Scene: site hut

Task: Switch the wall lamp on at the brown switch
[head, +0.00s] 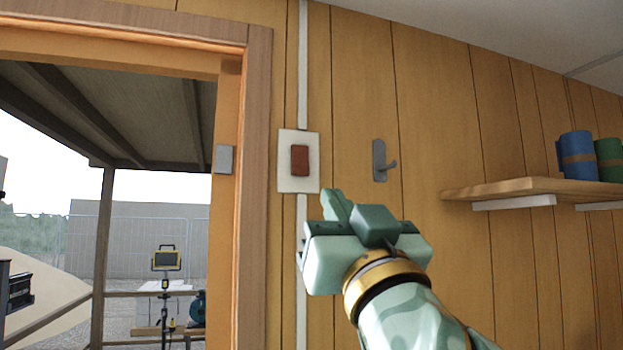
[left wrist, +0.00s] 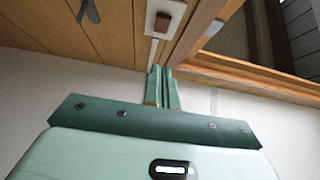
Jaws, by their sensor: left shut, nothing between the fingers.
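The brown switch (head: 299,160) is a small upright rocker on a white plate (head: 285,180) on the wood-panelled wall, right of the door frame. In the left wrist view the brown switch (left wrist: 164,22) is near the top edge, beyond the fingertips. My left gripper (head: 337,204) is below and slightly right of the plate in the head view. Its fingers (left wrist: 162,72) are together and empty, and appear apart from the switch. Which way the rocker is pressed is hard to tell. No wall lamp shows in either view. My right gripper is out of view.
A grey hook (head: 380,162) sticks out of the wall right of the switch. The door frame (head: 256,200) is at left. A white cable strip (head: 303,60) runs vertically through the plate.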

